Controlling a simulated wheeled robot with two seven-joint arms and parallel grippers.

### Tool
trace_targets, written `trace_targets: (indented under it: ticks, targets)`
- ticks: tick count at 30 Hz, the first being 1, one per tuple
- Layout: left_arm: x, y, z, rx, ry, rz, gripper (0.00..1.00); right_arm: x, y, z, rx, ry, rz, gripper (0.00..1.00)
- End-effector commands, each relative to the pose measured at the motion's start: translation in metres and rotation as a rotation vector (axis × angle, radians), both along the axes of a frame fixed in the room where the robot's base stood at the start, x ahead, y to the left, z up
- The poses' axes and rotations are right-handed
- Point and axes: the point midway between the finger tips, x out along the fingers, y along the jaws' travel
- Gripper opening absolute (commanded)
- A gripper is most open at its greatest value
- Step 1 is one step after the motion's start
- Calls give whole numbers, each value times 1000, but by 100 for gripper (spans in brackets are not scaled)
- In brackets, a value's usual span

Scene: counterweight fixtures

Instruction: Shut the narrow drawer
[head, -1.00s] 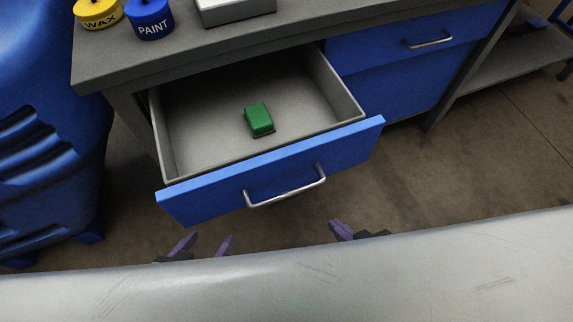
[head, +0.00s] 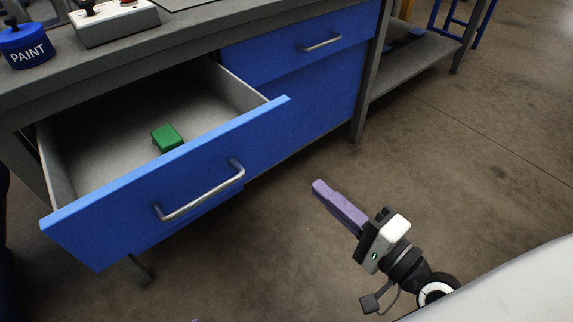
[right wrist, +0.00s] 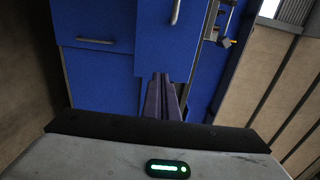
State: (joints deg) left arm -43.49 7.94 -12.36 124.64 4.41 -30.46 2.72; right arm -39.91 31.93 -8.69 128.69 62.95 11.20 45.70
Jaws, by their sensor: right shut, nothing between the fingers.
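The open drawer (head: 110,215) sticks well out of the grey workbench in the head view. It has a blue front, a metal bar handle (head: 200,192) and grey inner walls. A green block (head: 167,138) lies inside it. To its right is a shut blue drawer (head: 270,52) with its own handle (head: 321,42). My right gripper (head: 319,187) has purple fingers closed together and empty. It is to the right of the open drawer's front, apart from it. In the right wrist view the closed fingers (right wrist: 160,78) point toward blue panels with handles. My left gripper is out of view.
A blue paint pot (head: 25,47) and a grey box with controls (head: 115,20) stand on the bench top (head: 60,80). A low grey shelf (head: 415,65) is at the right. The floor around my right gripper is clear.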

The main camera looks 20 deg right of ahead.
Motion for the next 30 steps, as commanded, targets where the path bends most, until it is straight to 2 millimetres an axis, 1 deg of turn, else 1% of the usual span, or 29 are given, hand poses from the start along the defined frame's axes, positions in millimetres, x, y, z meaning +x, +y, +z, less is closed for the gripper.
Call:
trace_targets:
  ticks: [1,5,10,15,18,21,24,30]
  targets:
    - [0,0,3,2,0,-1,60,7,2,3,3,-3,-3,0]
    - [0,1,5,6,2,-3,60,29,9,4,3,-4,-5,0]
    - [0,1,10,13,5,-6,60,64,21,4,2,-3,-2,0]
    - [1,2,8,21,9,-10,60,95,32,3,1,-3,0,0]
    - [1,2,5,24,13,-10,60,109,36,2,-2,-2,1,0]
    - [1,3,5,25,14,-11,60,118,39,1,-2,-1,1,0]
    - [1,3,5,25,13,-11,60,123,41,0,-4,1,1,0]
    - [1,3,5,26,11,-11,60,125,41,0,-6,1,2,0]
